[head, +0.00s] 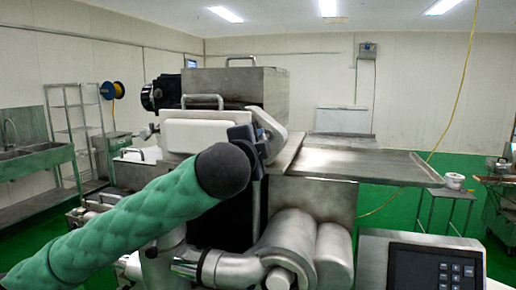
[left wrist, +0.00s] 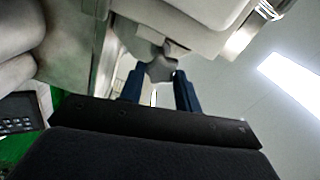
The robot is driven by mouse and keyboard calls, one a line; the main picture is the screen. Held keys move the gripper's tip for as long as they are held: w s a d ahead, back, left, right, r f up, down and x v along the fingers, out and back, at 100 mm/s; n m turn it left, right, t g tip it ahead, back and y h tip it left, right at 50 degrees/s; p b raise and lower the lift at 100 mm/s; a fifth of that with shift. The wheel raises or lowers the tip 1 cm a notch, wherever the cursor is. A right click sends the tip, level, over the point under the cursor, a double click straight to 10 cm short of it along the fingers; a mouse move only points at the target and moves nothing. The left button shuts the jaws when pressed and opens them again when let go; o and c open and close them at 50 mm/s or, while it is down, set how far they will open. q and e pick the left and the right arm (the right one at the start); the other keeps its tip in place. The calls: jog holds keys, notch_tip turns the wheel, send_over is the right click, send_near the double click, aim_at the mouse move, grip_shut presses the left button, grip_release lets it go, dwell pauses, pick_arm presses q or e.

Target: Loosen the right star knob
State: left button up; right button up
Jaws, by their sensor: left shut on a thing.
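The right star knob (left wrist: 161,69) shows in the left wrist view as a small grey lobed knob under the machine's pale housing (left wrist: 190,22). My left gripper (left wrist: 159,76) has its two dark blue fingers on either side of the knob and is shut on it. In the head view my left gripper (head: 262,142) is at the right end of the white housing (head: 196,135), beside a rounded pale cover. My black wrist and the gripper hide the knob there. My right gripper is in neither view.
The encrusting machine (head: 235,84) fills the middle. A flat metal tray (head: 360,163) extends to its right, above steel rollers (head: 300,245). A control panel (head: 425,268) stands at the lower right. A sink (head: 40,155) and rack are at the far left.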

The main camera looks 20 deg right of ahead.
pick_arm(q)
jog(key=shift+f+m, duration=0.1)
jog(key=shift+m, duration=0.6)
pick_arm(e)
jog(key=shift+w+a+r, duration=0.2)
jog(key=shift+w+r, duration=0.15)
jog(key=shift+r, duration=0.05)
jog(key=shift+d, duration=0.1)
pick_arm(q)
jog(key=o, duration=1)
jog(key=shift+s, duration=0.1)
jog(key=shift+b+v, duration=1.95)
jog(key=shift+v, duration=1.85)
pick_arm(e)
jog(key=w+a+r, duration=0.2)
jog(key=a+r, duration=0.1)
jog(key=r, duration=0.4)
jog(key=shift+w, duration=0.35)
